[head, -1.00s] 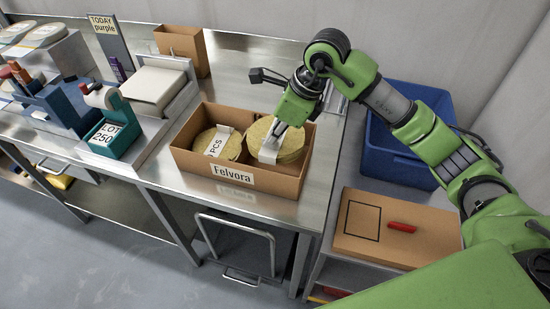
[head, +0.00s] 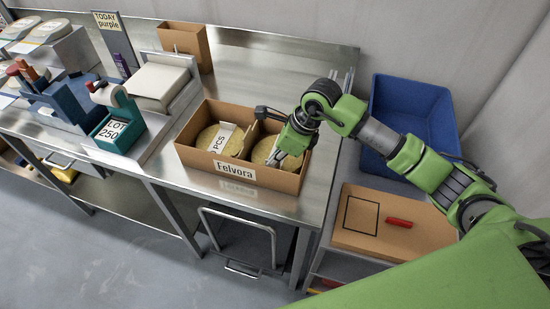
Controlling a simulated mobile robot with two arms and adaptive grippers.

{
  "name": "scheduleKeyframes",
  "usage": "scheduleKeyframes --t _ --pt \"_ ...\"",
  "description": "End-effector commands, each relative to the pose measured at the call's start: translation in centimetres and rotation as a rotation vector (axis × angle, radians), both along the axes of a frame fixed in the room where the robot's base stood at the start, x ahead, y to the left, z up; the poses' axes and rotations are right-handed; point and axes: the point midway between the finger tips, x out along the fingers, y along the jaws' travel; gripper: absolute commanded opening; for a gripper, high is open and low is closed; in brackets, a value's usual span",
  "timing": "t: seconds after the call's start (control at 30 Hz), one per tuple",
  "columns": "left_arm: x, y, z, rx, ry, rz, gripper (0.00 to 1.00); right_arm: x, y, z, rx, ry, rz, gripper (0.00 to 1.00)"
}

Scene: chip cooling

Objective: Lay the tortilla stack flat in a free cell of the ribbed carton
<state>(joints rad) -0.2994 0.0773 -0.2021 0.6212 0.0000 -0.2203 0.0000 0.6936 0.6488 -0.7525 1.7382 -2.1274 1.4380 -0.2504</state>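The brown ribbed carton (head: 203,163), labelled "Felvora", stands on the steel bench with a divider between two cells. A round tortilla stack with a white "PCS" band (head: 222,137) lies in the left cell. Another tortilla stack (head: 262,150) is in the right cell, low between the walls and partly hidden by my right gripper and the front wall. My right gripper (head: 277,158) reaches down into the right cell with its fingertips at this stack. Whether the fingers still grip it cannot be made out. My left gripper is not in view.
A blue crate (head: 440,105) and a brown box with a red handle tool (head: 398,222) stand on the right. A teal "LOT 250" dispenser (head: 115,130), a white-topped scale (head: 160,82) and an open brown box (head: 185,42) stand left and behind. Bench behind the carton is clear.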

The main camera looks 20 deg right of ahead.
Motion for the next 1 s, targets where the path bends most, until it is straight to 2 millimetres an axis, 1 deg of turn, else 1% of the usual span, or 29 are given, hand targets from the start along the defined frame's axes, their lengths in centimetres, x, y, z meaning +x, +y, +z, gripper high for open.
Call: scheduleKeyframes --t 0.03,0.07,0.1,0.13,0.43,0.57,0.6,0.67,0.9,1.0 --pt "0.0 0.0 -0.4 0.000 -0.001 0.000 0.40 0.0 0.0 -0.3 0.000 -0.002 0.001 0.00" --pt "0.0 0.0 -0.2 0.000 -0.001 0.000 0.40 0.0 0.0 -0.2 0.000 0.000 0.000 0.07" --pt "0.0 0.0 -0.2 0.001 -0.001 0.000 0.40 0.0 0.0 -0.2 0.000 0.000 0.000 0.18" --pt "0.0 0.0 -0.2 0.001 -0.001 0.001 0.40 0.0 0.0 -0.2 0.000 0.000 0.000 0.21" --pt "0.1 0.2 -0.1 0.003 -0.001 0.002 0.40 0.0 0.0 -0.1 -0.001 0.001 0.000 0.21" --pt "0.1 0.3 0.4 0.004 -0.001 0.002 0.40 0.0 0.0 0.4 0.000 0.000 0.000 0.21" --pt "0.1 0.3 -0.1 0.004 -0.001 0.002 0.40 -0.1 -0.3 0.7 0.000 -0.002 0.000 0.21" --pt "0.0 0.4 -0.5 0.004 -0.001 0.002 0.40 -0.2 -0.6 1.5 -0.001 -0.004 -0.001 0.21" --pt "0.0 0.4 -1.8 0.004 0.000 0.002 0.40 -1.4 -2.2 6.5 -0.002 -0.006 0.000 0.21" --pt "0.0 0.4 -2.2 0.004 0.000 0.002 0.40 -1.9 -2.9 8.2 -0.002 -0.005 0.000 0.21"
